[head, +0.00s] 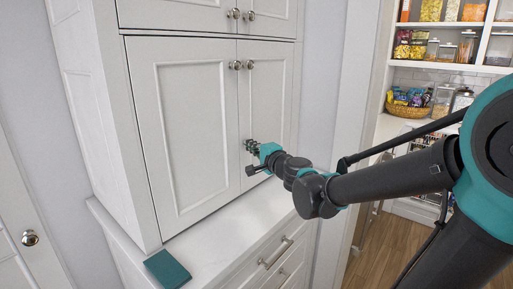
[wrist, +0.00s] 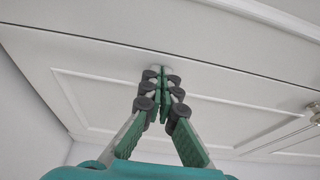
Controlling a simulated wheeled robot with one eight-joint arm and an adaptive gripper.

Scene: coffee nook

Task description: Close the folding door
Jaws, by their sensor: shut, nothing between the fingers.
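A white cabinet with two panelled doors fills the middle of the head view: a wide left door (head: 190,130) and a narrower right door (head: 270,100). Each has a round metal knob at its upper inner corner, the left knob (head: 235,65) and the right knob (head: 249,64). Both doors look nearly flush with the frame. My gripper (head: 251,147) is at the door fronts near their centre seam, below the knobs. In the wrist view, my gripper (wrist: 161,75) is shut and empty, its tips at or very near a white panel (wrist: 215,115). I cannot tell if they touch.
A white counter (head: 225,240) with a teal item (head: 167,269) juts out below the doors. Drawers with a bar handle (head: 275,252) are under it. A doorway to pantry shelves with jars and a basket (head: 408,104) is at right. Another door's knob (head: 30,238) shows at left.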

